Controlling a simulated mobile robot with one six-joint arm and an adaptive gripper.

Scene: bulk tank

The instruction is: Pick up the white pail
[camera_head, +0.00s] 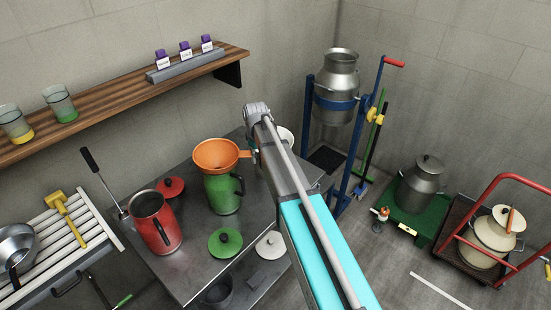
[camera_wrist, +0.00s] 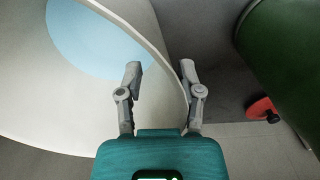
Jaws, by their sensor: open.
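The white pail (camera_head: 287,133) stands on the metal bench, mostly hidden behind my arm in the head view. In the wrist view the white pail (camera_wrist: 40,100) fills the left side, seen from above, with a light blue round area inside. Its curved rim runs between the fingers of my gripper (camera_wrist: 161,70). My gripper is open, with one finger over the inside and the other outside the wall. I cannot tell whether either finger touches it. In the head view my gripper is largely hidden by the arm.
A green jug (camera_head: 223,195) with an orange funnel (camera_head: 217,154) stands left of the pail; the green side (camera_wrist: 290,50) shows in the wrist view. A red jug (camera_head: 155,222), red lid (camera_head: 171,187) and green lid (camera_head: 225,243) share the bench (camera_head: 185,280). A wooden shelf (camera_head: 110,100) hangs above.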

